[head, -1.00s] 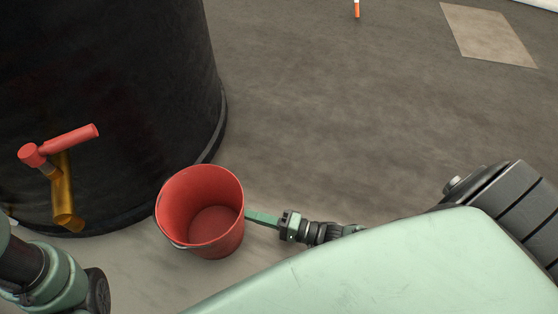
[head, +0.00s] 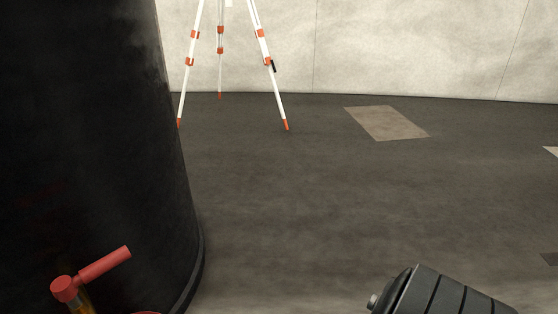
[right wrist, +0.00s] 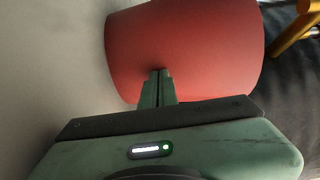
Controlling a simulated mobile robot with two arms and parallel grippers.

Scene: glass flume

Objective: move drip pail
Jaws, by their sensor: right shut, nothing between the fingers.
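The red drip pail (right wrist: 185,45) fills the upper middle of the right wrist view, its outer wall facing the camera. In the head view only a sliver of its rim (head: 146,312) shows at the bottom edge. My right gripper (right wrist: 159,75) is shut and empty, its fingertips pointing at the pail's wall. Whether the tips touch the wall I cannot tell. My left gripper is not in view.
A large black tank (head: 90,130) stands at the left, with a red-handled tap (head: 95,272) low on it. A white and orange tripod (head: 266,52) stands near the pale back wall (head: 400,45). The floor (head: 310,200) between is clear, with a flat tan patch (head: 387,123).

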